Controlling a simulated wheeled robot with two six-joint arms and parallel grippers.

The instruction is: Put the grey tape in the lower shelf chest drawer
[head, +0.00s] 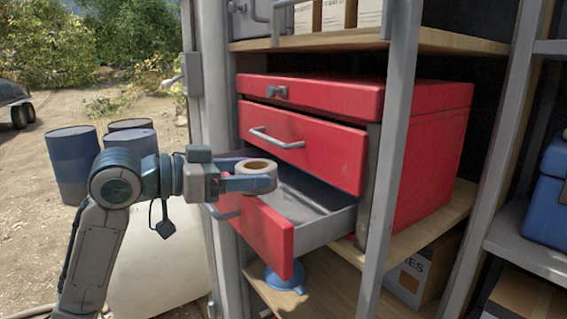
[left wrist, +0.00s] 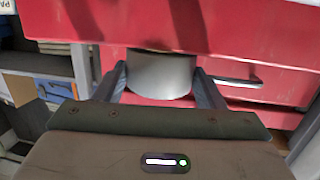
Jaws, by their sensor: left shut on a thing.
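The grey tape (head: 257,167) is a roll with a tan inner core, held level in my left gripper (head: 250,182). The left gripper is shut on it, with one finger on each side of the roll in the left wrist view (left wrist: 160,76). The red chest (head: 425,150) stands on a wooden shelf. Its lower drawer (head: 325,222) is pulled open and its grey inside looks empty. The tape is above the back left part of this open drawer, near its left side. The upper drawer (head: 320,150) is shut. My right gripper is not in view.
A grey shelf post (head: 393,130) stands in front of the chest's right part. A blue object (head: 285,279) and a cardboard box (head: 420,268) are on the board below. Blue barrels (head: 70,160) stand outside at left.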

